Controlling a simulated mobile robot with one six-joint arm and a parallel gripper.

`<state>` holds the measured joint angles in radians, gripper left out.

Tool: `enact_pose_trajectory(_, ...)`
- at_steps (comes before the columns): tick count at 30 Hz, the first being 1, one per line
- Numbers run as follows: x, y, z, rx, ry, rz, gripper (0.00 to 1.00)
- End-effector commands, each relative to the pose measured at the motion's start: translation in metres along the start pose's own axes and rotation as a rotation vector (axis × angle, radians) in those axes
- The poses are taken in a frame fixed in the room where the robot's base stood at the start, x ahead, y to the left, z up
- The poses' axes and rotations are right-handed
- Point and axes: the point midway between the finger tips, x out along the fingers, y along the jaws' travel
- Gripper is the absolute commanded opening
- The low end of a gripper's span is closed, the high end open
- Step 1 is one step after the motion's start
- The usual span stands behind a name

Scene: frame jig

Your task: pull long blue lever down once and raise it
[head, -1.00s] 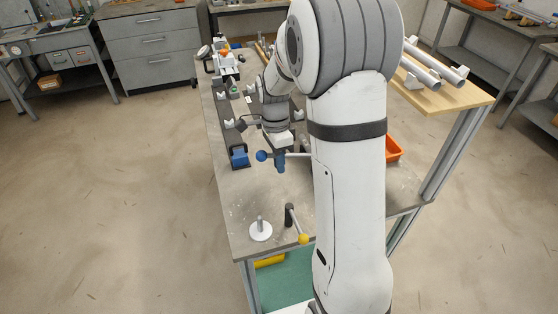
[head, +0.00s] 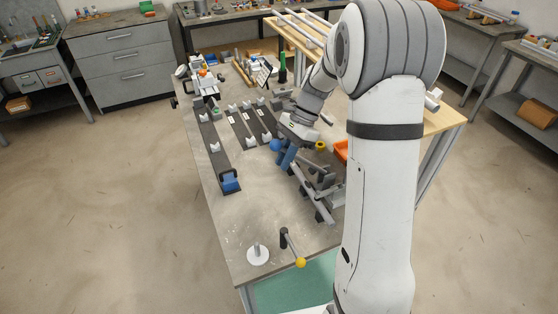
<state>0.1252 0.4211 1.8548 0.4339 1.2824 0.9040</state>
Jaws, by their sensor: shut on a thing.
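The lever's blue ball knob (head: 275,145) shows just left of my gripper, over the right part of the bench. The exact contact between the fingers and the shaft is too small to see. A grey metal fixture (head: 318,192) stands just below and right of my gripper; I cannot tell how the lever joins it.
A short lever with a yellow knob (head: 300,262) and a white disc with a post (head: 257,252) stand at the bench's near end. An orange bin (head: 341,150) is partly hidden by my arm. The bench middle is fairly clear.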

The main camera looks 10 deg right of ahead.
Motion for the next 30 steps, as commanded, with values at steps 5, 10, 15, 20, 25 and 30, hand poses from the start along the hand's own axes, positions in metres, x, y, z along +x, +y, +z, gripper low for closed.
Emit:
enact_pose_trajectory(5,-0.015,0.001,-0.003,-0.015,-0.059,-0.006,0.0)
enact_pose_trajectory(10,-0.018,0.002,-0.004,-0.023,-0.088,-0.006,0.0)
enact_pose_trajectory(15,-0.018,0.002,-0.004,-0.026,-0.096,-0.003,0.0)
enact_pose_trajectory(20,-0.017,0.003,-0.003,-0.027,-0.096,-0.001,0.0)
enact_pose_trajectory(25,-0.016,0.003,-0.003,-0.027,-0.096,0.002,0.19)
enact_pose_trajectory(30,-0.017,0.002,-0.002,-0.028,-0.095,0.001,0.33)
